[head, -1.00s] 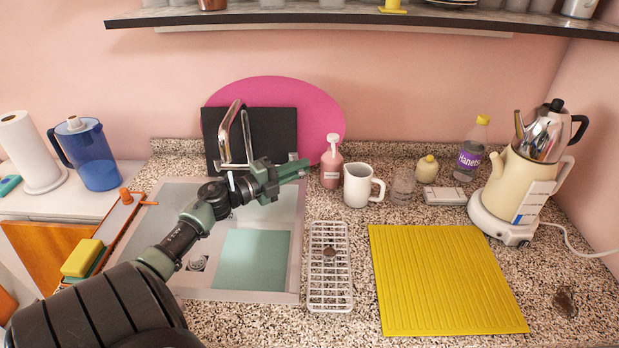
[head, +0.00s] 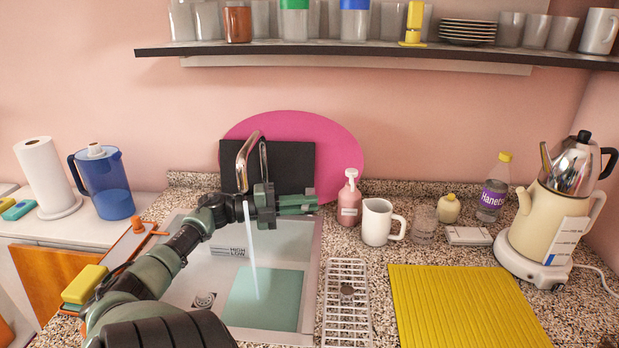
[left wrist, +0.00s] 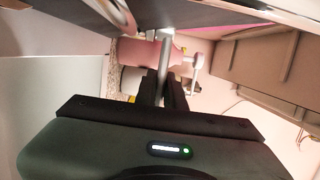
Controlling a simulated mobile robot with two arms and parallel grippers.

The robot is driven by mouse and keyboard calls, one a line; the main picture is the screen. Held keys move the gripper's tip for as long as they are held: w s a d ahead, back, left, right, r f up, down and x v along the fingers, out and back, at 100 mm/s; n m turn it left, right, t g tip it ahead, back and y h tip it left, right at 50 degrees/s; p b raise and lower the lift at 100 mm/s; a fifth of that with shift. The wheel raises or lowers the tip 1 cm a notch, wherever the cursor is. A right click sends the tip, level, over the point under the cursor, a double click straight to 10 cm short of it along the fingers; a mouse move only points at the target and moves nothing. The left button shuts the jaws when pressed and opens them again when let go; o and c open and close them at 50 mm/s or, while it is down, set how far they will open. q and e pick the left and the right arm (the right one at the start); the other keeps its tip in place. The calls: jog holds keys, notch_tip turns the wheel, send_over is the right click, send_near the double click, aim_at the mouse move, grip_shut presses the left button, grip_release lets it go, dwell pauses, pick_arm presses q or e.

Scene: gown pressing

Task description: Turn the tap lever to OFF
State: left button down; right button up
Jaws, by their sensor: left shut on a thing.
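The chrome tap (head: 246,152) stands at the back of the sink (head: 192,275), and a stream of water (head: 252,262) runs from it into the basin. A thin chrome upright (head: 264,158) beside the spout seems to be its lever. My left gripper (head: 296,203) is at the tap, pointing right. In the left wrist view its dark fingers (left wrist: 163,90) are shut around a grey metal rod (left wrist: 164,48), which looks like the tap lever. My gripper hides the tap's lower part and the lever's base in the head view. My right gripper is not in view.
A pink soap bottle (head: 349,205) and a white mug (head: 377,222) stand just right of my gripper. A black board (head: 292,163) and pink round board (head: 340,150) lean behind the tap. A drying rack (head: 346,318) and yellow mat (head: 465,310) lie to the right.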

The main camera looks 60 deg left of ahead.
pick_arm(q)
jog(key=c, duration=1.5)
grip_release()
jog(key=v, duration=0.8)
jog(key=shift+b, duration=0.45)
jog(key=shift+w, duration=0.1)
